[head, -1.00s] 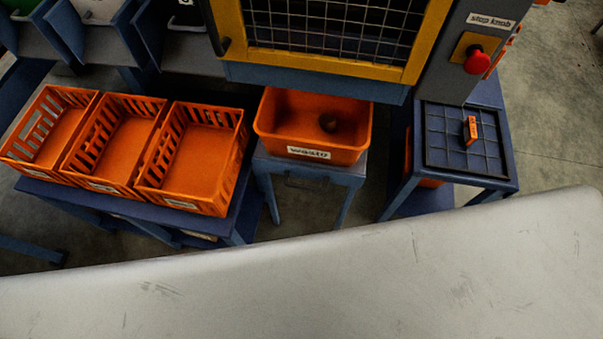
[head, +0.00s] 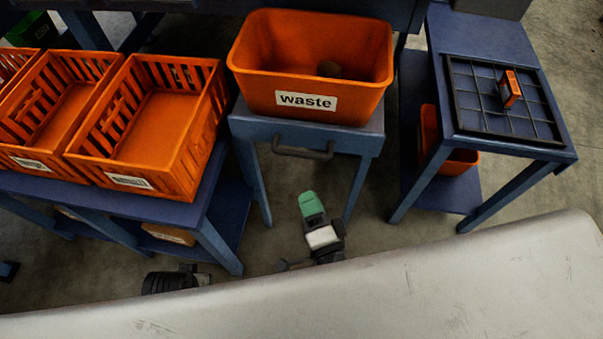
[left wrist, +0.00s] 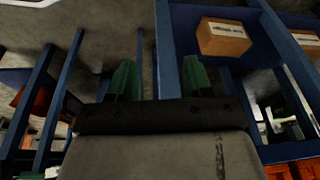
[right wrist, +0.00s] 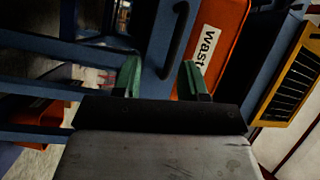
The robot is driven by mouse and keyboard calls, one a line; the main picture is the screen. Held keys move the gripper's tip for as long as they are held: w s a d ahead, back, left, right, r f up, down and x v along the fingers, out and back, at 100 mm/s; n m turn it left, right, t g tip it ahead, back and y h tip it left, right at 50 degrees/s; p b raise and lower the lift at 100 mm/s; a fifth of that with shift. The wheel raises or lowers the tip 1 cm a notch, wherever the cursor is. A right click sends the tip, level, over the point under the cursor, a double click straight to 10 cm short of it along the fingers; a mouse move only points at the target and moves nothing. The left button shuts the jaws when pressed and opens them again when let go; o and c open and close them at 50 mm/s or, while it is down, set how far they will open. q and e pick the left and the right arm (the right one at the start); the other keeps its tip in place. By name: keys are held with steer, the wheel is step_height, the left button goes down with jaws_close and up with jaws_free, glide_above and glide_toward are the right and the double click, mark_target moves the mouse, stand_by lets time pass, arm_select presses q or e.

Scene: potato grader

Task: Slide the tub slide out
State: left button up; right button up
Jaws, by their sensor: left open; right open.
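The orange waste tub (head: 310,60) stands on the blue tub slide (head: 345,140), with a dark round lump inside. A dark bar handle (head: 303,152) is on the slide's front. My right gripper (head: 311,203) is below and in front of the handle, apart from it. In the right wrist view, the open right gripper (right wrist: 160,78) has green fingertips, with the handle (right wrist: 174,42) ahead between their lines. My left gripper (left wrist: 160,80) is open and empty in the left wrist view, facing blue table legs. Its fingers are not clear in the head view.
Orange slatted crates (head: 150,120) stand on a blue table (head: 205,215) to the left. A blue stand with a dark grid (head: 505,100) and an orange block (head: 510,88) is at right, an orange bin (head: 440,145) beneath. A cardboard box (left wrist: 223,37) is on a lower shelf.

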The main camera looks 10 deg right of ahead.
mark_target(302, 152)
steer(key=w+r+m, duration=0.1)
steer(key=w, duration=0.2)
steer(key=w+r+m+h, duration=0.1)
steer(key=w, duration=0.3)
steer(key=w+r+m+t, duration=0.1)
steer(key=w+r, duration=0.1)
steer(key=w, duration=0.1)
steer(key=shift+w+b, duration=0.15)
steer(key=shift+b, duration=0.2)
arm_select(q)
steer(key=shift+r, duration=0.25)
arm_select(e)
jaws_close()
